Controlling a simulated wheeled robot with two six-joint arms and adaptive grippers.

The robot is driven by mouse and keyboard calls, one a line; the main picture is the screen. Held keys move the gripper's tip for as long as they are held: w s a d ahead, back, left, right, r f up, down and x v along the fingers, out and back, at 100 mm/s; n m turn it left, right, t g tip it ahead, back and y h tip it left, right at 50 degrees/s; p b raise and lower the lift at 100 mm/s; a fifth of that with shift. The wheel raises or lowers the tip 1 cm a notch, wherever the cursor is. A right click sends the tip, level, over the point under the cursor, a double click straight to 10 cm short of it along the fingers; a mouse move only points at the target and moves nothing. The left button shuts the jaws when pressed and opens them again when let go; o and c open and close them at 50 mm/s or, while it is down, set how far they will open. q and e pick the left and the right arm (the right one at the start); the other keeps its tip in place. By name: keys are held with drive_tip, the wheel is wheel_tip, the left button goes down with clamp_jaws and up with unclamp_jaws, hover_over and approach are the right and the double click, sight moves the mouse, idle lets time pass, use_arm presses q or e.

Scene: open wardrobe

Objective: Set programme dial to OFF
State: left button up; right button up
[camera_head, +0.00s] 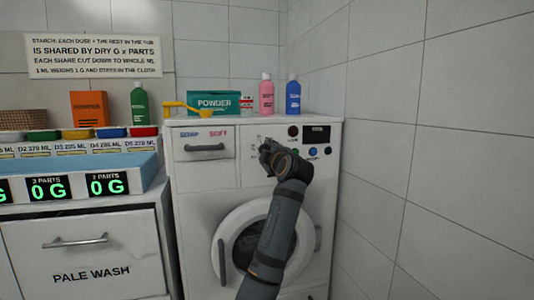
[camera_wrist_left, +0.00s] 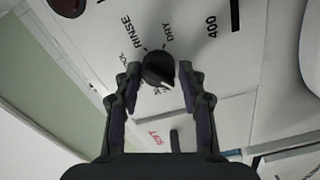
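The washing machine (camera_head: 200,225) stands against the wall in the head view. Its programme dial (camera_wrist_left: 158,68) is a dark round knob in the left wrist view, with a pale mark on its lower right edge. Labels around it include RINSE and DRY; others are partly hidden by a finger, and I cannot read OFF. My left gripper (camera_wrist_left: 158,72) is open, with one finger on each side of the dial and visible gaps. In the head view my left gripper (camera_head: 268,152) is at the control panel and covers most of the dial. My right gripper is not in view.
The soap drawer handle (camera_head: 204,148) is left of the dial; the lamp (camera_head: 292,131), display (camera_head: 316,134) and blue button (camera_head: 313,152) are right. Bottles and a powder box (camera_head: 213,103) stand on top. A tiled wall (camera_head: 425,180) is close on the right.

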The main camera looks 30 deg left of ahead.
use_arm(q)
drive_tip(key=shift+o, duration=1.3)
drive_tip(key=v, duration=1.2)
